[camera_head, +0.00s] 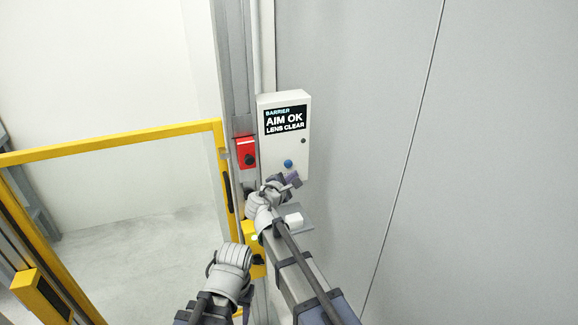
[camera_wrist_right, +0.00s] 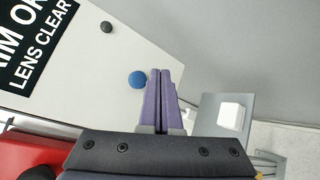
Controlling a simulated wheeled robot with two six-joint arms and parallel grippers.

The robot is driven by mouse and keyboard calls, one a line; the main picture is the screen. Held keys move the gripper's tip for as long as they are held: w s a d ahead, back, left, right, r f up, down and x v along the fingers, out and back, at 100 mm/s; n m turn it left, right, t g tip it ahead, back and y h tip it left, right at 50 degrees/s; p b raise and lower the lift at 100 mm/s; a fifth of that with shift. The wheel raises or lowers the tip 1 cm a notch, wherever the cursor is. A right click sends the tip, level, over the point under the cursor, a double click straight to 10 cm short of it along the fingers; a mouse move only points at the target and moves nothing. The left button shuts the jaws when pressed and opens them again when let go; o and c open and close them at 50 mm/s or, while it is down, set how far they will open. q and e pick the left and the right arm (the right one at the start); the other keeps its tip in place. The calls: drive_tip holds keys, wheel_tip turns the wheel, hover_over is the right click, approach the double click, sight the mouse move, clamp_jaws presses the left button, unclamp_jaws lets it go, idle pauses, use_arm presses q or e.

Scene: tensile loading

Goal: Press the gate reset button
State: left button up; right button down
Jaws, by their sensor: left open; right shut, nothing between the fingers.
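A white barrier box (camera_head: 303,148) with a label reading AIM OK, LENS CLEAR is mounted at the grey wall. A round blue button (camera_head: 288,163) sits low on its front face. The blue button also shows in the right wrist view (camera_wrist_right: 138,80), just left of my fingers. My right gripper (camera_head: 293,180) is shut and empty, just below the button in the head view. Its purple fingertips (camera_wrist_right: 166,72) lie side by side in the wrist view; contact with the box cannot be told. My left arm is low in the head view, its fingers not discernible.
A red unit (camera_head: 245,152) with a black knob is on the grey post left of the box. A white square button (camera_head: 294,220) on a grey plate sits below the box. A yellow gate frame (camera_head: 110,138) stands at left. The wall at right is clear.

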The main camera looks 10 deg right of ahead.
drive_tip(key=shift+w+a, duration=0.25)
drive_tip(key=shift+w, duration=0.95)
drive_tip(key=shift+w, duration=0.15)
idle(1.0)
drive_tip(key=shift+w, duration=0.3)
drive_tip(key=shift+w+a, duration=0.15)
drive_tip(key=shift+w, duration=0.35)
idle(0.7)
drive_tip(key=shift+s, duration=0.1)
idle(0.3)
drive_tip(key=shift+s, duration=0.85)
drive_tip(key=s, duration=0.2)
drive_tip(key=s+d, duration=0.1)
drive_tip(key=s, duration=0.2)
drive_tip(key=shift+d, duration=0.15)
